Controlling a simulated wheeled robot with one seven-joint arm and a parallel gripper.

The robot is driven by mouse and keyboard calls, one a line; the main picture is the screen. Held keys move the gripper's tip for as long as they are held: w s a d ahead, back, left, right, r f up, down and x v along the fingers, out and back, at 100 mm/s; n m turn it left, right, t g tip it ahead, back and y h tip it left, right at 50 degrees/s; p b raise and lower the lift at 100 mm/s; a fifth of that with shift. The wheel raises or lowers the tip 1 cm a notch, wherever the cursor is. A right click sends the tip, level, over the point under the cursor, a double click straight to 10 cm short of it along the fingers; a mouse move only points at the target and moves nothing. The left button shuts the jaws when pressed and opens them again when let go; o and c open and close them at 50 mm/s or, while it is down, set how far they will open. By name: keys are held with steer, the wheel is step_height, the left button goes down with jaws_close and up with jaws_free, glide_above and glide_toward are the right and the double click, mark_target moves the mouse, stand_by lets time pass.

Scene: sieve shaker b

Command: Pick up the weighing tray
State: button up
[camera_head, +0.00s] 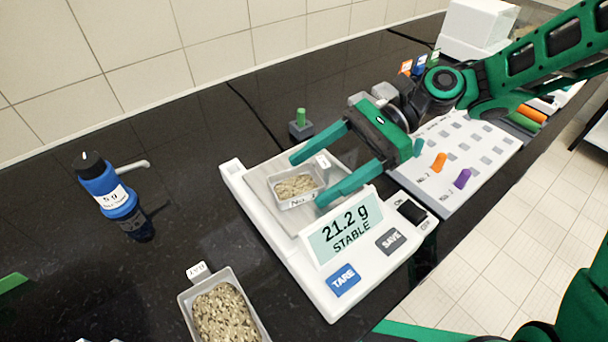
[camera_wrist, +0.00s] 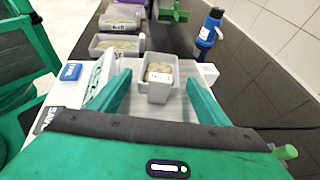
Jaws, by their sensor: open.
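The weighing tray (camera_head: 297,188) is a small light-grey tray with pale grains and a "No. 2"-like label. It stands on the pan of a white scale (camera_head: 278,246) whose display reads 21.2 g STABLE. In the wrist view the tray (camera_wrist: 158,92) lies ahead between the two fingers. My gripper (camera_head: 303,180) is green and open. One finger is on the far side of the tray and the other on the near right side. The tray is not gripped, and I cannot tell whether a finger touches it.
A blue bottle (camera_head: 110,191) stands at left. A larger grain tray (camera_head: 222,310) is in front of the scale. A small block with a green peg (camera_head: 300,124) stands behind it. A white board with orange and purple pegs (camera_head: 466,150) lies to the right. The counter between bottle and scale is clear.

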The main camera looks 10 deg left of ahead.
steer(key=c, duration=1.1)
